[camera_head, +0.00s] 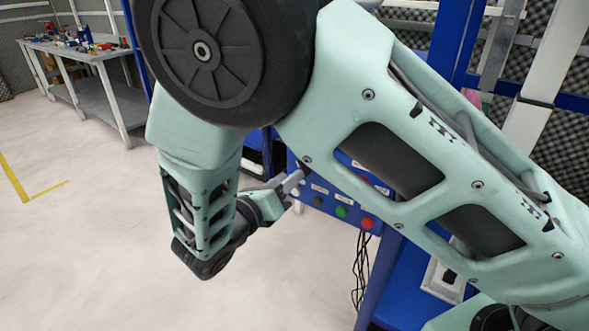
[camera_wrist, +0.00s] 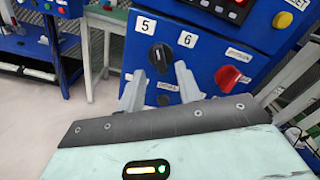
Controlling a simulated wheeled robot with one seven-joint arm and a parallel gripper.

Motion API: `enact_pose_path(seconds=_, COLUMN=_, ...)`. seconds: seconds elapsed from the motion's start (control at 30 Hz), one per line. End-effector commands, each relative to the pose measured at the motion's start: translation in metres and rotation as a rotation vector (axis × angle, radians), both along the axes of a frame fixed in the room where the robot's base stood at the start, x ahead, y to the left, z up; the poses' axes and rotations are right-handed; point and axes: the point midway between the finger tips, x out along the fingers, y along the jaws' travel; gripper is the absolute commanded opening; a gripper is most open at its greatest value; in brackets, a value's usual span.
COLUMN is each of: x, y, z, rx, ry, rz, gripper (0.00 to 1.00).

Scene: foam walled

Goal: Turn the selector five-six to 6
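The selector five-six is a black knob (camera_wrist: 161,57) on a blue control panel (camera_wrist: 215,55) in the wrist view. The label 5 (camera_wrist: 145,25) is at its upper left and the label 6 (camera_wrist: 187,39) at its upper right. I cannot tell for sure which label the knob points to. My gripper (camera_wrist: 160,70) is open, with one grey finger on each side of the knob in the picture. I see no clear contact. In the head view my gripper (camera_head: 292,182) is at the panel's left edge, and my arm hides much of the panel (camera_head: 331,203).
A red knob (camera_wrist: 228,78) sits right of the selector, and a yellow button (camera_wrist: 283,19) at the upper right. In the head view, green (camera_head: 341,211) and red (camera_head: 367,223) buttons line the panel, with black cables hanging below. A cluttered workbench (camera_head: 85,52) stands far left; the floor between is clear.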

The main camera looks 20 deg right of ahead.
Motion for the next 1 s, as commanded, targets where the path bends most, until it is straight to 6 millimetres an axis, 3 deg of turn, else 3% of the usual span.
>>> enact_pose_path(seconds=0.1, x=0.011, y=-0.018, z=0.000, rx=-0.001, ry=0.000, rz=-0.003, gripper=0.35)
enact_pose_path(seconds=0.3, x=0.023, y=-0.034, z=0.000, rx=0.000, ry=0.000, rz=-0.001, gripper=0.35)
enact_pose_path(seconds=0.67, x=0.025, y=-0.038, z=0.000, rx=0.001, ry=-0.001, rz=0.000, gripper=0.35)
enact_pose_path(seconds=0.8, x=0.025, y=-0.038, z=0.000, rx=0.001, ry=-0.001, rz=0.000, gripper=0.00)
enact_pose_path(seconds=1.0, x=0.025, y=-0.037, z=0.000, rx=0.002, ry=-0.002, rz=0.000, gripper=0.00)
